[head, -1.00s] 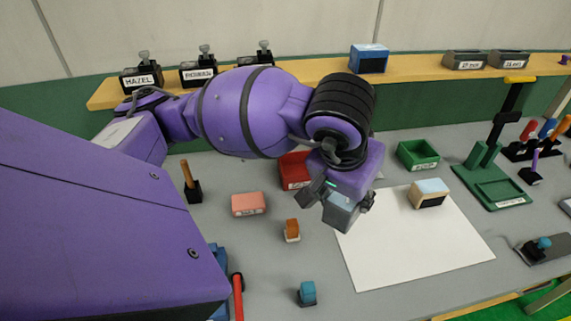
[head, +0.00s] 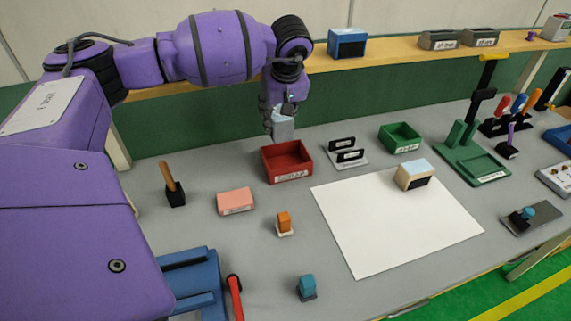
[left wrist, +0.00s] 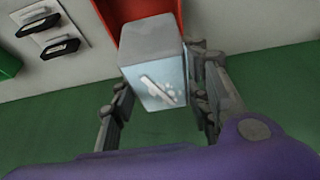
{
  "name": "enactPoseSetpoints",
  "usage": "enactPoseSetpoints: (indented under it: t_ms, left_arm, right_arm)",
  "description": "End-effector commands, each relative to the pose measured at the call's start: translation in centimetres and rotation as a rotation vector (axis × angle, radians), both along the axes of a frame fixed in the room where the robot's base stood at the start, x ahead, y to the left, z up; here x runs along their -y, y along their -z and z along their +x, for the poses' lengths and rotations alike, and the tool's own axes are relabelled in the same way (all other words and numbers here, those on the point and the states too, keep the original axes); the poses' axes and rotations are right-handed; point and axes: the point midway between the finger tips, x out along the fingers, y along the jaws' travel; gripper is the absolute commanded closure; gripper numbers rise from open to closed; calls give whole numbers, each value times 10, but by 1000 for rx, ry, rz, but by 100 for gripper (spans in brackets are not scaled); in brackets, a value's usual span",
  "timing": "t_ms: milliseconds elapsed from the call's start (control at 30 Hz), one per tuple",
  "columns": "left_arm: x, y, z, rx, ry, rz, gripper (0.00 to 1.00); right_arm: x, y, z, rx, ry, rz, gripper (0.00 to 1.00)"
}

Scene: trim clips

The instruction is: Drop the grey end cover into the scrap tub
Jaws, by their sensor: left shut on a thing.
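My left gripper (head: 281,110) points down and is shut on the grey end cover (head: 283,127), a light grey block. The cover hangs behind the back edge of the red scrap tub (head: 288,178) in the head view, apart from the tub's opening. In the left wrist view, the cover (left wrist: 153,47) sits between the two fingers (left wrist: 160,95), with a pale blue face bearing white marks. It hides part of the red tub (left wrist: 106,12) beyond it. The tub looks empty in the head view. My right gripper is not in view.
A holder with two dark labelled clips (head: 346,155) stands right of the tub, then a green tub (head: 401,138). A pink block (head: 235,201) lies front left. A white sheet (head: 385,235) carries a cream block (head: 415,175). The shelf (head: 400,58) runs behind.

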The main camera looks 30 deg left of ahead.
Motion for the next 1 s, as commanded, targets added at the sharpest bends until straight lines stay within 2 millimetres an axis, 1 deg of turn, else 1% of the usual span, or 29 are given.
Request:
enactPoseSetpoints:
  t_ms: [33, 200, 333, 467, 700, 733, 900, 1000]
  left_arm:
    - [0, 9, -1, -5, 0, 1, 86]
    - [0, 30, -1, -7, 2, 1, 86]
    - [0, 45, -1, -6, 1, 1, 86]
    - [0, 51, -1, -3, 1, 0, 86]
    - [0, 49, -1, 0, 1, 0, 86]
    - [0, 49, -1, 0, 1, 0, 56]
    - [0, 49, -1, 0, 2, 0, 35]
    - [0, 49, -1, -1, 2, 0, 35]
  right_arm:
    - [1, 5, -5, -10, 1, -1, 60]
    - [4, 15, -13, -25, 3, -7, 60]
    - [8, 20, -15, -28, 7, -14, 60]
    - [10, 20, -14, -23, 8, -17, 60]
    - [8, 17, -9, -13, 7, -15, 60]
    - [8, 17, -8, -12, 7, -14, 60]
    - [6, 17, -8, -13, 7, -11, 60]
    - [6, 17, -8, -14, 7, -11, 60]
